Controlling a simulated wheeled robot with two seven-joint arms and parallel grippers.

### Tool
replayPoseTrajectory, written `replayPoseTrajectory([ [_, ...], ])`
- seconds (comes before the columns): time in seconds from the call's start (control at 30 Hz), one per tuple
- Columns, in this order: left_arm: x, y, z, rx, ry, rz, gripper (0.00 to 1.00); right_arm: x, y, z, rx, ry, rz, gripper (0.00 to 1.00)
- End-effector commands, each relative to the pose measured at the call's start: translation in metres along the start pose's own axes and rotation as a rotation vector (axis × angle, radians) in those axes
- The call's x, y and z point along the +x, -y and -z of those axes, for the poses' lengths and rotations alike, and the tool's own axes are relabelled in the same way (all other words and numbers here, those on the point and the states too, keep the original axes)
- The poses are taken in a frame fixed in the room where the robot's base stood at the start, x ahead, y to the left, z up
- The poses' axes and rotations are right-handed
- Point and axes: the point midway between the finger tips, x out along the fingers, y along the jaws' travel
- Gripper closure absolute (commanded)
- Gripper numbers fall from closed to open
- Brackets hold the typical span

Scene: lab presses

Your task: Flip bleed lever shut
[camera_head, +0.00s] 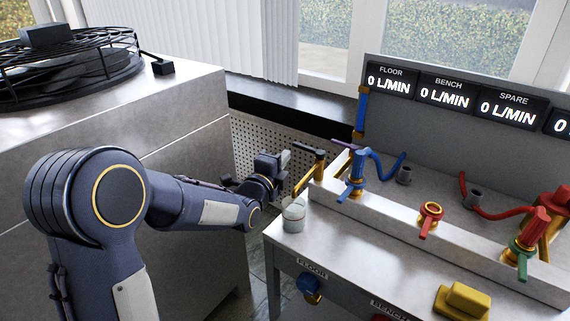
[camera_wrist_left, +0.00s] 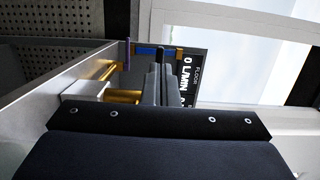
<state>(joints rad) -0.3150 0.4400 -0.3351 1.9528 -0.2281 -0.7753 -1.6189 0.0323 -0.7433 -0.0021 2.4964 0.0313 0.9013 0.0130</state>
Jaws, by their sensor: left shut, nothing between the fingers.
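A slim purple lever (camera_head: 345,145) sits at the left end of the pale manifold bar, next to a brass pipe (camera_head: 306,180) that slants over a small clear cup (camera_head: 293,215). No label shows which part is the bleed lever. The purple lever also shows upright in the left wrist view (camera_wrist_left: 127,53), beyond the fingers. My left gripper (camera_head: 284,160) is shut and empty, to the left of the brass pipe and apart from the purple lever. In the left wrist view its fingers (camera_wrist_left: 161,84) are together and partly hide the fittings behind. My right gripper is out of view.
A blue valve (camera_head: 356,170), a red valve (camera_head: 431,210) and a green valve (camera_head: 524,246) stand along the manifold. The display panel (camera_head: 445,92) reads 0 L/MIN for FLOOR, BENCH and SPARE. A yellow block (camera_head: 463,300) lies at the front. A metal cabinet (camera_head: 190,110) stands left.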

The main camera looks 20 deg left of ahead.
Motion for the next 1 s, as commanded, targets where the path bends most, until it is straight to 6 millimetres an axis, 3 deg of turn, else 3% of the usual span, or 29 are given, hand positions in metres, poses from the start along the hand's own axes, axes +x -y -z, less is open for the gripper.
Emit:
replayPoseTrajectory([
  [0.5, -0.081, 0.000, -0.017, -0.001, 0.000, 0.000, 1.00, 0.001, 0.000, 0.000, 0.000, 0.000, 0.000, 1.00],
  [0.83, -0.100, 0.000, -0.020, -0.010, 0.000, -0.006, 1.00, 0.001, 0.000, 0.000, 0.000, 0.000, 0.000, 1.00],
  [1.0, -0.120, -0.005, -0.033, -0.244, 0.049, -0.115, 1.00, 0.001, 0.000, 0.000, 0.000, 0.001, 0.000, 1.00],
])
